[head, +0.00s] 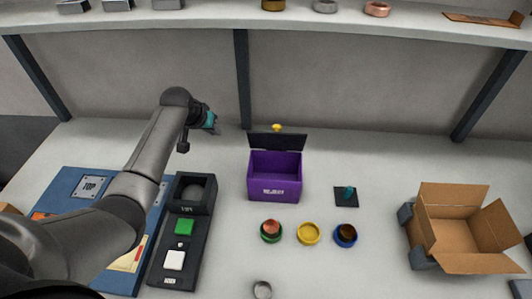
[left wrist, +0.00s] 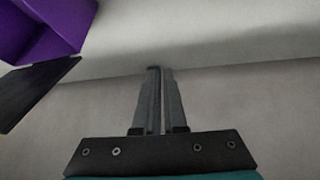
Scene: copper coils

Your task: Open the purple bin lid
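The purple bin (head: 274,186) stands on the table, its label facing the front. Its black lid (head: 277,142) is raised at the back edge, with a yellow knob (head: 277,128) on it, and the bin's inside shows. My left gripper (head: 210,123) is in the air left of the lid and apart from it. In the left wrist view the fingers of my left gripper (left wrist: 154,72) are together with nothing seen between them. That view also shows part of the purple bin (left wrist: 55,25) and the dark lid (left wrist: 35,90) at the upper left. My right gripper is not in view.
A black panel with a green button (head: 184,226) and a white button (head: 174,260) lies left of the bin. Several coloured rings, including a yellow one (head: 308,233), sit in front. An open cardboard box (head: 455,232) stands at right. A shelf (head: 300,32) spans the back above.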

